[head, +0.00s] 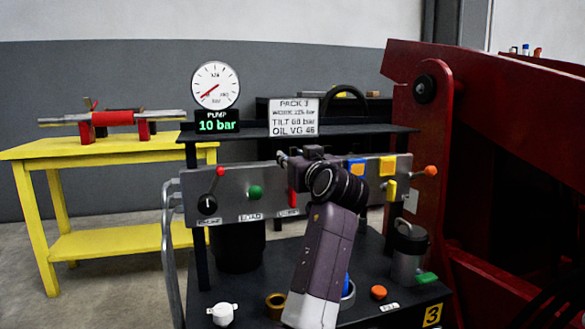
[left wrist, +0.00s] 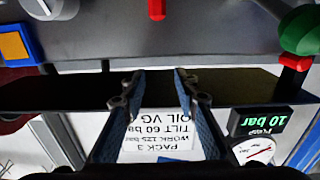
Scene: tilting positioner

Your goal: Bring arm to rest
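My left arm rises from the bottom middle of the head view. Its left gripper (head: 284,158) is at the upper edge of the grey control panel (head: 233,186), pointing left and away. In the left wrist view the two blue-grey fingers (left wrist: 159,74) are apart with nothing between them, so the left gripper is open. Beyond the fingertips are a dark shelf edge and the panel, and the white PACK 3 sign (left wrist: 158,128) shows upside down behind the fingers. My right gripper is in neither view.
The panel carries a red-knobbed lever (head: 220,172), a green knob (head: 255,192), a red handle (head: 292,197) and an orange-knobbed lever (head: 430,171). A gauge (head: 215,84) reads above a 10 bar display (head: 217,126). A red machine frame (head: 420,130) blocks the right. A yellow table (head: 100,148) stands left.

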